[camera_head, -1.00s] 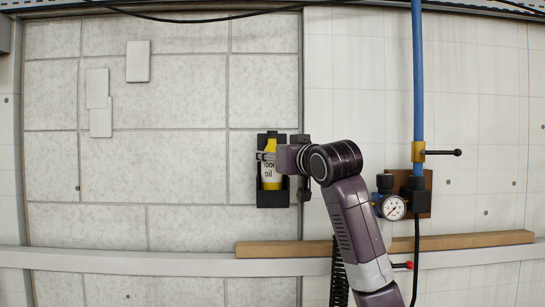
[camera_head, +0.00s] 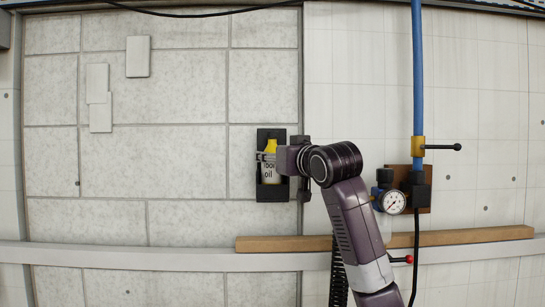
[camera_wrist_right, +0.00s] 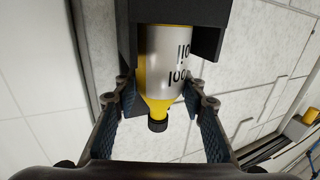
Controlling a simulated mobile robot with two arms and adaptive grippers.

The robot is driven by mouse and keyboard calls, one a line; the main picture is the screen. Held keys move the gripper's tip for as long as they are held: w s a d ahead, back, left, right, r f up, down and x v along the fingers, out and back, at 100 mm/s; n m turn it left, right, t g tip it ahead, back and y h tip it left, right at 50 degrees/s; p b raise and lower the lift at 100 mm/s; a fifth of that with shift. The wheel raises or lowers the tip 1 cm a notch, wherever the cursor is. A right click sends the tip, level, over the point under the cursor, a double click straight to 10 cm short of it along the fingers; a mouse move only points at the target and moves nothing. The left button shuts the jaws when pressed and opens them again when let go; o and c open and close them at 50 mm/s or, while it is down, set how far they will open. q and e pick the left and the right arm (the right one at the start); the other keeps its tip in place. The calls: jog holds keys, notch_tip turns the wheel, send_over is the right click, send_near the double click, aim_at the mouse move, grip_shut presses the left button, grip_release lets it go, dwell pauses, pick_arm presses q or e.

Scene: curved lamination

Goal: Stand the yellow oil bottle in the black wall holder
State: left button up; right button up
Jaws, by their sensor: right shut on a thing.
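The yellow oil bottle (camera_head: 271,171) has a pale label with dark lettering and stands upright within the outline of the black wall holder (camera_head: 269,194). In the right wrist view the bottle (camera_wrist_right: 166,75) appears cap-down, its base end hidden in the holder (camera_wrist_right: 206,42). My right gripper (camera_head: 267,157) reaches in from the right and is shut on the bottle. Its blue-padded fingers (camera_wrist_right: 160,100) lie on both sides of the bottle near the shoulder. Whether the base rests on the holder's floor is hidden. My left gripper is out of view.
A wooden strip (camera_head: 450,239) lies on a pale rail below the holder. A pressure gauge (camera_head: 394,202), a blue pipe (camera_head: 417,70) and a black-handled valve (camera_head: 440,148) are at right. The tiled wall left of the holder is clear near it.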

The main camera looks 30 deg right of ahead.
jog(key=o, duration=1)
jog(key=shift+c, duration=0.2)
jog(key=o, duration=0.4)
jog(key=shift+w+d+f, duration=0.1)
jog(key=shift+w, duration=0.05)
jog(key=shift+o, duration=0.2)
jog(key=s+a, duration=0.2)
jog(key=s, duration=1)
